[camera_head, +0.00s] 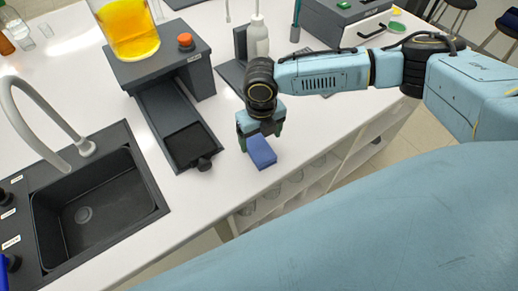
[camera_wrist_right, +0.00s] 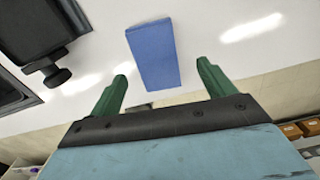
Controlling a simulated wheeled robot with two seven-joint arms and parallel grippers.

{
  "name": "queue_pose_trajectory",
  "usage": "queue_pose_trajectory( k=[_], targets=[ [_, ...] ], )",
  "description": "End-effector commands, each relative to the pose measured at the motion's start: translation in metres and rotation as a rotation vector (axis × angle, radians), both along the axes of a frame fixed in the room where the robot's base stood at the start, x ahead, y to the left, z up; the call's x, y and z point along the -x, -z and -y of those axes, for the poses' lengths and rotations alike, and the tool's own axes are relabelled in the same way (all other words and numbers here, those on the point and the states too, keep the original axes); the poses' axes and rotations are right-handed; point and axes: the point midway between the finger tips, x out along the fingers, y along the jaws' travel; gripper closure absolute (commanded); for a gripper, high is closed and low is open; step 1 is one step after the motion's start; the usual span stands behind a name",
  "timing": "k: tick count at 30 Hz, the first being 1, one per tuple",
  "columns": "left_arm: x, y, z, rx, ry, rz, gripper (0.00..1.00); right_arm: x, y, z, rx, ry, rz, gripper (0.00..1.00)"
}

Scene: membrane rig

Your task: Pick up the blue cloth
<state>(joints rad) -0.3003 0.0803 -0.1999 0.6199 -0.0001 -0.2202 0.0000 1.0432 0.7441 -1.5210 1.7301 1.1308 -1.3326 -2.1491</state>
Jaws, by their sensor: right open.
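The blue cloth (camera_head: 261,152) is a small flat rectangular piece lying on the white bench near its front edge. In the right wrist view the cloth (camera_wrist_right: 153,54) lies ahead of the fingertips, a little left of the middle between them. My right gripper (camera_head: 260,134) is at the cloth's far side in the head view, pointing down. I cannot tell the exact height of the fingers above the bench. My left gripper is not in view.
A dark membrane rig (camera_head: 176,62) with an orange knob and a yellow-filled vessel (camera_head: 128,28) stands left of the cloth. A black sink (camera_head: 92,205) with a grey tap is at the left. A white bottle (camera_head: 257,38) stands behind my right gripper. Bench (camera_head: 215,205) around the cloth is clear.

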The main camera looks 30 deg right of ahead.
Motion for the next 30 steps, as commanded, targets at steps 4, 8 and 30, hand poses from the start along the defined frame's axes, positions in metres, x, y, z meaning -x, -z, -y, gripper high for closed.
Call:
queue_pose_trajectory(
  k=[4, 8, 30],
  targets=[
    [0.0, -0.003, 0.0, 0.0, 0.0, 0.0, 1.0, 0.0, 0.023, -0.005, 0.001, 0.0, -0.005, 0.18],
    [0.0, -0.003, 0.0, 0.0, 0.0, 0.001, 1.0, -0.001, 0.04, -0.005, 0.001, 0.001, -0.002, 0.18],
    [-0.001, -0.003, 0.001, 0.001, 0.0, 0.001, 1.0, -0.001, 0.046, -0.005, 0.0, 0.0, -0.001, 0.66]
  ],
)
